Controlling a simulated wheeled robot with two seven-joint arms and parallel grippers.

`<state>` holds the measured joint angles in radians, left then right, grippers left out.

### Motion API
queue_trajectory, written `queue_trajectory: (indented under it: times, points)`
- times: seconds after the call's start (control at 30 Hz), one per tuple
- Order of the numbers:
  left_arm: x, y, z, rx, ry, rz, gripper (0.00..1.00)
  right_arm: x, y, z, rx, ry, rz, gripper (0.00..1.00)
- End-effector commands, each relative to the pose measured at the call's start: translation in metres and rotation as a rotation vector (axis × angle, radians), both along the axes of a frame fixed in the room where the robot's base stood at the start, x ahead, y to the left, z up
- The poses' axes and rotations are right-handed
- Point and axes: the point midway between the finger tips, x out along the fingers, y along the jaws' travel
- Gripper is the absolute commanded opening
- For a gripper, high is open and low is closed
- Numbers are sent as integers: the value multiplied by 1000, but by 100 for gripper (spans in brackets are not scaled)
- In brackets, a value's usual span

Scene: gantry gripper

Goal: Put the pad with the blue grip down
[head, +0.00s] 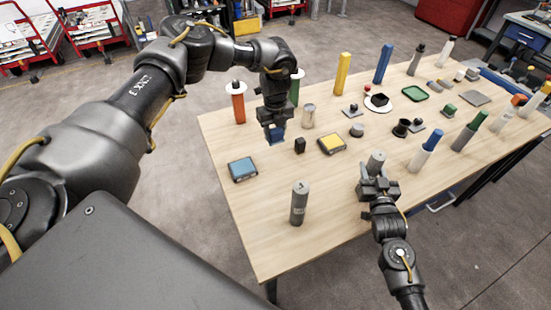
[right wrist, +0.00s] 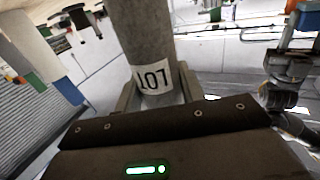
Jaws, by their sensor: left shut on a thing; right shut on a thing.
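My left gripper (head: 274,120) is shut on a blue piece (head: 277,137) over the left part of the table. The fingers cover much of this piece, so I cannot tell whether it is the pad's grip or whether it touches the table. A dark pad with a blue top (head: 243,169) lies on the table, left of and nearer than this gripper. A similar pad with a yellow top (head: 331,144) lies to the right. My right gripper (head: 378,188) is shut on a grey cylinder (head: 376,162), held upright; its label shows in the right wrist view (right wrist: 154,77).
The wooden table (head: 262,225) has bare room at its near left. A small black block (head: 300,146), a grey can (head: 308,116) and a standing grey cylinder (head: 299,203) are near my left gripper. An orange post (head: 238,106) stands behind it. Several tall posts and small parts fill the right side.

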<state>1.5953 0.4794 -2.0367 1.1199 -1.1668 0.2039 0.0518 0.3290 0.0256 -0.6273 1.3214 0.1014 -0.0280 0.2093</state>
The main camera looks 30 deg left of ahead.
Motion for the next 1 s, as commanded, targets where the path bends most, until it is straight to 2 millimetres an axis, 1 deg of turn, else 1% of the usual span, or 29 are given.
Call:
queue_trajectory:
  times: [0.2, 0.3, 0.4, 0.6, 0.67, 0.8, 0.87, 1.0]
  points:
    - [-1, 0, -38, 3, 4, 2, 22, 0, 0, 0, 0, 1, 0, 0]
    - [-1, 0, -52, 3, 2, 2, 22, 0, 0, 0, 0, 1, -1, 0]
    - [-1, 0, -60, 1, 2, 2, 22, 0, -1, 0, -1, 0, -1, 0]
    - [-1, 0, -65, 1, 3, 3, 22, 0, -1, 0, -1, 0, -1, 0]
    - [-1, 0, -71, 0, 2, 2, 22, 0, -1, -1, -1, 0, -2, 0]
    - [-1, 0, -91, 2, 3, 3, 22, 0, -1, 0, -1, 0, -2, 0]
    - [-1, 0, -97, 1, 2, 3, 22, 0, -1, 0, -1, 0, -2, 0]
    - [0, 0, -98, 1, 1, 3, 22, 0, -1, 0, -1, 0, -2, 0]
